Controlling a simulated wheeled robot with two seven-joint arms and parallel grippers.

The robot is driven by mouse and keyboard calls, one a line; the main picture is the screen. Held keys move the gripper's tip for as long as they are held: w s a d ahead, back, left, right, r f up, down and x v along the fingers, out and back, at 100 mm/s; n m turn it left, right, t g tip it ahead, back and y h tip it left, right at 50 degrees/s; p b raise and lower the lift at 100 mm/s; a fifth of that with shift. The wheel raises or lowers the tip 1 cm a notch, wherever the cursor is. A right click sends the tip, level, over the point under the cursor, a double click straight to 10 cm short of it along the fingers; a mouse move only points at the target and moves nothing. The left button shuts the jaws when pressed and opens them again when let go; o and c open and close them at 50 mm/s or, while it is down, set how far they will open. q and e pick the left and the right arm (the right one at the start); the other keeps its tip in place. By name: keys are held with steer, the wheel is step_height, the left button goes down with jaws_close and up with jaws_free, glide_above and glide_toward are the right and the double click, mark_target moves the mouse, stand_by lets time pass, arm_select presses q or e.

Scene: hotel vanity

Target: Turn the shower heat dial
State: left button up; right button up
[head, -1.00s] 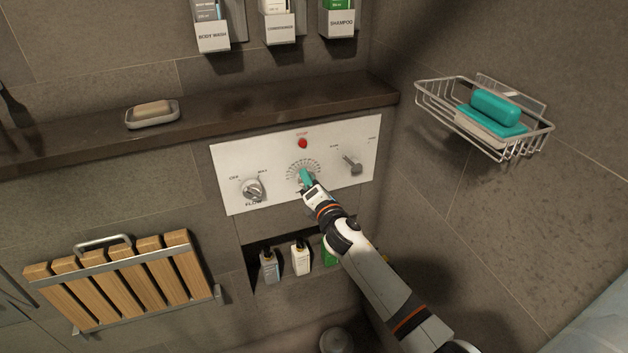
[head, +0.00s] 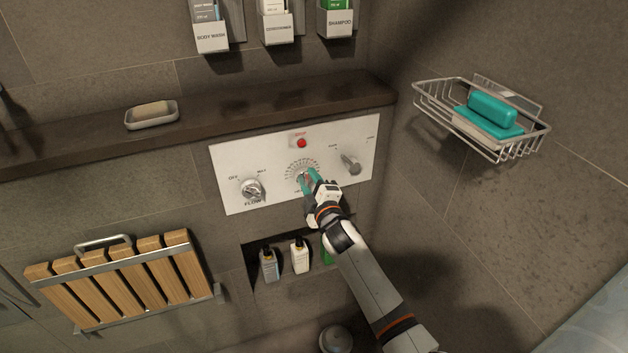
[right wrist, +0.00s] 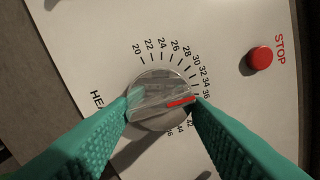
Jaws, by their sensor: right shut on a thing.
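The shower heat dial is a round metal knob with a red pointer line, at the middle of the white control panel (head: 230,168). In the right wrist view the dial (right wrist: 150,92) sits inside a ring of numbers from 20 up into the forties, and its red line points toward the high thirties or about 40. My right gripper (head: 308,178) has teal fingers and is shut on the dial, one finger on each side; it also shows in the right wrist view (right wrist: 162,105). In the head view the gripper partly hides the dial. My left gripper is not in view.
On the panel, a flow knob (head: 252,189) is left of the dial, a lever knob (head: 350,164) right, and a red stop button (head: 302,143) above. A dark ledge (head: 230,110) juts out above the panel. A wire soap basket (head: 470,125) is on the right wall.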

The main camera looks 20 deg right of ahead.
steer(key=shift+a+r+m+p, duration=0.1)
steer(key=shift+a+m+p, duration=0.1)
steer(key=shift+m, duration=0.75)
steer(key=shift+a+m+p, duration=0.1)
steer(key=shift+m+p, duration=0.1)
steer(key=shift+m, duration=0.75)
steer(key=shift+r, duration=0.2)
steer(key=o, duration=1)
steer(key=shift+a, duration=0.1)
steer(key=shift+f, duration=0.1)
steer(key=shift+s, duration=0.1)
steer(key=shift+s+d+f, duration=0.1)
steer(key=shift+s+d, duration=0.1)
steer(key=s, duration=1.1)
steer(key=shift+s+d+r, duration=0.15)
steer(key=shift+s+r, duration=0.05)
steer(key=shift+s, duration=0.15)
